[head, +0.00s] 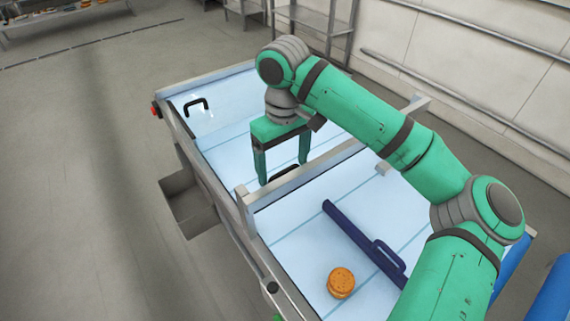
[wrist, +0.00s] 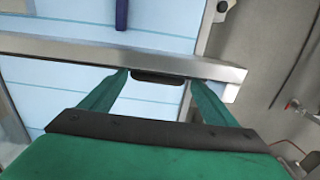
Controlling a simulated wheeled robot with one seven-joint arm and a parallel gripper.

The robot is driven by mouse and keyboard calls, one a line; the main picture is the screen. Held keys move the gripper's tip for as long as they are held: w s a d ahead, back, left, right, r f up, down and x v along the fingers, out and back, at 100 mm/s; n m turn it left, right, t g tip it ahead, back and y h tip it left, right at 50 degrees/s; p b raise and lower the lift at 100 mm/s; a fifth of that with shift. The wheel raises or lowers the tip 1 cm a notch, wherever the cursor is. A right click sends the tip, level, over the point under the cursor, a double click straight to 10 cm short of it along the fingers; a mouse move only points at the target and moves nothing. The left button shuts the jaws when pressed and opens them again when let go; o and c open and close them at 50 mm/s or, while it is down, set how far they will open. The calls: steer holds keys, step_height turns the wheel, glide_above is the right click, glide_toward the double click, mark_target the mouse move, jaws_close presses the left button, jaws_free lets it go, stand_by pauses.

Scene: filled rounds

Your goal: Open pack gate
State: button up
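A grey metal bar (head: 335,158), which looks like the pack gate, crosses the pale blue table in the head view. It also spans the wrist view (wrist: 60,52). A dark handle (wrist: 158,77) is on the bar's near side in the wrist view; it shows partly in the head view (head: 286,172). My gripper (head: 281,175) is open and points down beside the bar. In the wrist view its fingertips (wrist: 159,80) are spread, one on each side of the handle. I cannot tell whether they touch it.
The pale blue table (head: 290,255) holds a stack of orange-brown rounds (head: 341,282) and a dark blue bar with a handle (head: 365,244) on the near side. Another black handle (head: 197,103) is at the far left. A grey bin (head: 190,207) hangs at the left side.

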steer(key=shift+r, duration=0.1)
step_height(320, 180, up, 11)
stand_by(0.6)
steer(key=shift+f, duration=0.2)
